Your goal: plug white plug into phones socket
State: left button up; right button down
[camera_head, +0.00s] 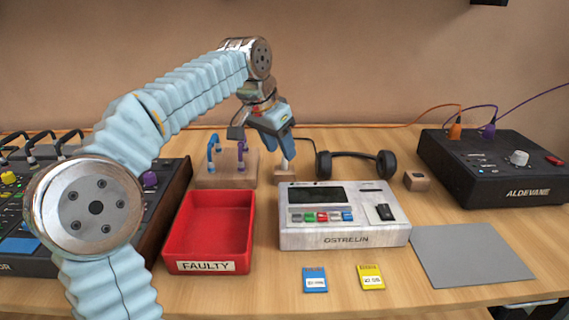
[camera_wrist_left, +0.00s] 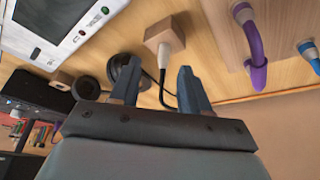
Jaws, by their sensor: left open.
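The white plug (camera_head: 284,153) stands upright at a small wooden block (camera_head: 283,171) behind the grey OSTRELIN box (camera_head: 345,238). My left gripper (camera_head: 275,138) is open, just above and around the plug's top; I cannot tell whether it touches. In the left wrist view, the open fingers (camera_wrist_left: 160,88) lie either side of a black cable below the wooden block (camera_wrist_left: 165,36), where a whitish plug end (camera_wrist_left: 163,49) shows. The headphones (camera_head: 356,164) lie to the right. No socket label reading phones is legible. My right gripper is out of view.
A red FAULTY tray (camera_head: 209,264) stands front left. A wooden stand (camera_head: 226,182) holds blue and purple cables close left of my gripper. The black ALDEVANE box (camera_head: 520,190) with orange and purple plugs is at right. Blue and yellow cards and a grey mat (camera_head: 470,256) lie in front.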

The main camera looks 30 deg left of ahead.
aim_at(285, 166)
pick_arm(q)
jog(key=x, duration=0.4)
jog(key=shift+w+a+f, duration=0.1)
jog(key=shift+w+a, duration=0.1)
jog(key=shift+a, duration=0.05)
grip_shut()
